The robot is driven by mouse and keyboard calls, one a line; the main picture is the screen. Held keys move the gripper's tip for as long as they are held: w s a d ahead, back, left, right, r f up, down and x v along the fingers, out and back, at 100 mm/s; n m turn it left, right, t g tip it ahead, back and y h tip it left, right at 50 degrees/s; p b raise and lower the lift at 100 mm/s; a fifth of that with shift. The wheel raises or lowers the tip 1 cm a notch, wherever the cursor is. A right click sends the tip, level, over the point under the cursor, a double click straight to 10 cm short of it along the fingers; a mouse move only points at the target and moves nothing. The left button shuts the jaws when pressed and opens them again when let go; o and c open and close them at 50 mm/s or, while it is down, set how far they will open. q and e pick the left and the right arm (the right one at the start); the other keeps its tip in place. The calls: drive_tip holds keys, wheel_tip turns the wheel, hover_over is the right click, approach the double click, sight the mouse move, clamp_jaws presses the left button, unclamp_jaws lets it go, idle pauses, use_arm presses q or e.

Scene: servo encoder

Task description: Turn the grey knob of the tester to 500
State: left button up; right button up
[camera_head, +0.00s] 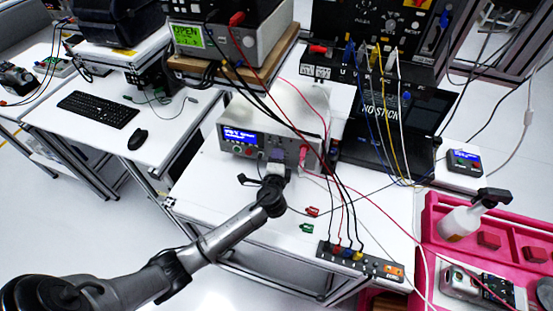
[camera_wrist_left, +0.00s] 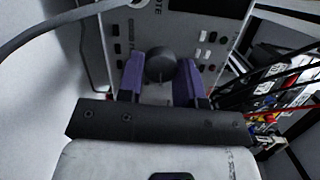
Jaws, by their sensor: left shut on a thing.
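The tester (camera_head: 240,140) is a light grey box with a lit blue display (camera_head: 240,137) on its front, standing on the white table. The display text is too small to read for certain. In the left wrist view, the dark grey round knob (camera_wrist_left: 159,65) sits on the tester's front panel (camera_wrist_left: 205,50). My left gripper (camera_wrist_left: 160,80) is shut on the knob, with one purple finger on each side of it. In the head view, my left gripper (camera_head: 274,168) is at the front of the tester and hides the knob. My right gripper is not in view.
Small red and green clips (camera_head: 307,228) lie on the table. A black laptop (camera_head: 385,145) stands right of the tester. A keyboard (camera_head: 98,108) lies on the left table.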

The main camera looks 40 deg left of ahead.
use_arm(q)
drive_tip(key=shift+n, duration=0.3)
idle(0.4)
drive_tip(key=o, duration=0.9)
drive_tip(key=shift+p+v, duration=0.4)
drive_tip(key=shift+v, duration=6.55)
drive_tip(key=shift+r, duration=0.15)
